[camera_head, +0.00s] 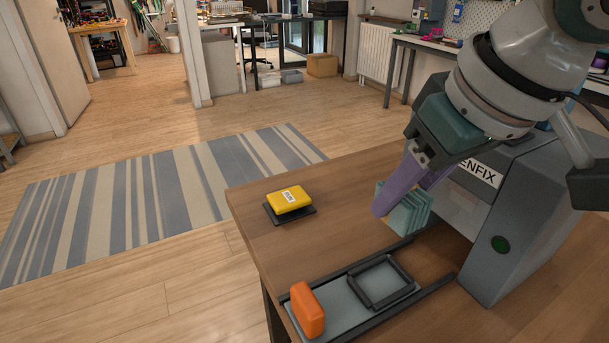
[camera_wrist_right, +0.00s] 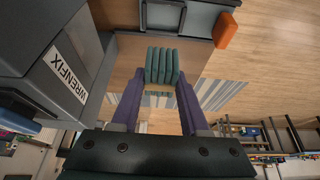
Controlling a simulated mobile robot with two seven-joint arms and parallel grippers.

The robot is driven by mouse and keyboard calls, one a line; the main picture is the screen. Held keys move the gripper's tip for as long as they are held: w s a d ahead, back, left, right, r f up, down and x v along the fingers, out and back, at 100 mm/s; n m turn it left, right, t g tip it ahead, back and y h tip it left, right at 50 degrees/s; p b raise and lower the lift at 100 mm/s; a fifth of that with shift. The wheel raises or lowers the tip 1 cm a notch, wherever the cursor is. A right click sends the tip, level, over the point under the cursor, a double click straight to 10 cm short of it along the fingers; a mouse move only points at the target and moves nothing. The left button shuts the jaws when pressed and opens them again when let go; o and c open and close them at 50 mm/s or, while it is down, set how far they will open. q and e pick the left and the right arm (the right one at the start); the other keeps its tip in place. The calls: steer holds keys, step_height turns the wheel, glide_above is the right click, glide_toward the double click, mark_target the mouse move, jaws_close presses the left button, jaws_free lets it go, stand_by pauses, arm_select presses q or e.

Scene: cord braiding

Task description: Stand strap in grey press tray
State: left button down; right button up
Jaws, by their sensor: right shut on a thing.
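The teal strap (camera_head: 408,216) is folded into several upright layers. My right gripper (camera_head: 408,193), with purple fingers, comes down from the upper right and is shut on it. In the right wrist view the strap (camera_wrist_right: 161,66) sits between the two fingertips (camera_wrist_right: 158,90). The grey press tray (camera_head: 343,307), with an orange handle (camera_head: 307,309) and a dark square frame (camera_head: 380,283), lies between dark rails. The strap is apart from the frame, behind and right of it in the head view; whether it touches the table I cannot tell. My left gripper is out of view.
The grey press (camera_head: 540,220) with a green button stands right of the strap, close to my right arm. A yellow box (camera_head: 289,200) sits on a dark pad (camera_head: 270,213) at the table's far left. The wooden table (camera_head: 330,215) is bare between pad and rails.

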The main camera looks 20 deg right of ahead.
step_height(320, 180, down, 6)
steer(key=shift+r+b, duration=0.15)
steer(key=shift+b, duration=0.4)
step_height(320, 180, down, 3)
steer(key=shift+f+b, duration=0.2)
steer(key=shift+b, duration=0.4)
steer(key=shift+f, duration=0.35)
steer(key=shift+f, duration=0.5)
steer(key=o, duration=1.1)
